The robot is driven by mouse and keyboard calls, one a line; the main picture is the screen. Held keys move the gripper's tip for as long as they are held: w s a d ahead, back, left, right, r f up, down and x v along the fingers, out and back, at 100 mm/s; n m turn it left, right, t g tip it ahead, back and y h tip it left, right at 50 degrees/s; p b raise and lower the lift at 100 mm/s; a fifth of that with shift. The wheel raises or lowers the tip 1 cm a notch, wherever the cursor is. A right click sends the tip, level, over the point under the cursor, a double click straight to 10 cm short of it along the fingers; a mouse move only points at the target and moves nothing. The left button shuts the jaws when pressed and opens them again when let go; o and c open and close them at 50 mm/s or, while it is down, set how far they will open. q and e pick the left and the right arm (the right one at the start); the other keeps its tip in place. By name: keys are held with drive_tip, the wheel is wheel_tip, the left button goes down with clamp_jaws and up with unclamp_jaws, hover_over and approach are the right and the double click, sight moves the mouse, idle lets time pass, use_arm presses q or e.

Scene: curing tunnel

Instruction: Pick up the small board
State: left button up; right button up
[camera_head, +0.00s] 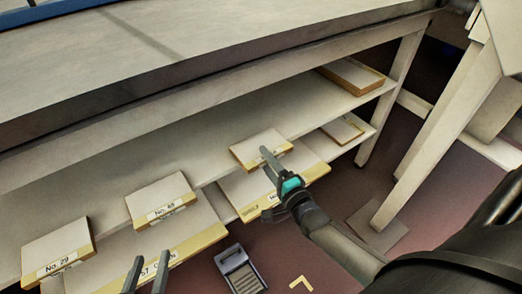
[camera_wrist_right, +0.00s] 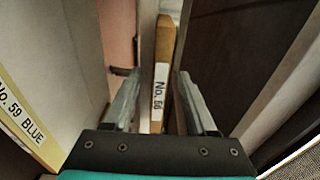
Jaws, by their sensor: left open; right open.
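A small pale board (camera_head: 254,141) with a tan front edge lies on the upper shelf under the bench. My right gripper (camera_head: 267,155) is at its front edge, covering part of its label. In the right wrist view, a narrow board edge labelled No. 56 (camera_wrist_right: 159,90) shows between the open fingers of my right gripper (camera_wrist_right: 160,98), with gaps on both sides. It appears to be the same board. My left gripper (camera_head: 148,275) is open and empty at the bottom of the head view, in front of the lower boards.
Boards No. 29 (camera_head: 54,246) and No. 68 (camera_head: 158,194) lie to the left on the upper shelf. A larger board labelled No. 59 BLUE (camera_wrist_right: 25,112) lies beside the right gripper. Another board (camera_head: 350,74) is at the far right. A grey tray (camera_head: 240,270) is on the floor.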

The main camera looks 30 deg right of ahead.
drive_tip(key=shift+w, duration=0.4)
drive_tip(key=shift+c, duration=0.4)
clamp_jaws()
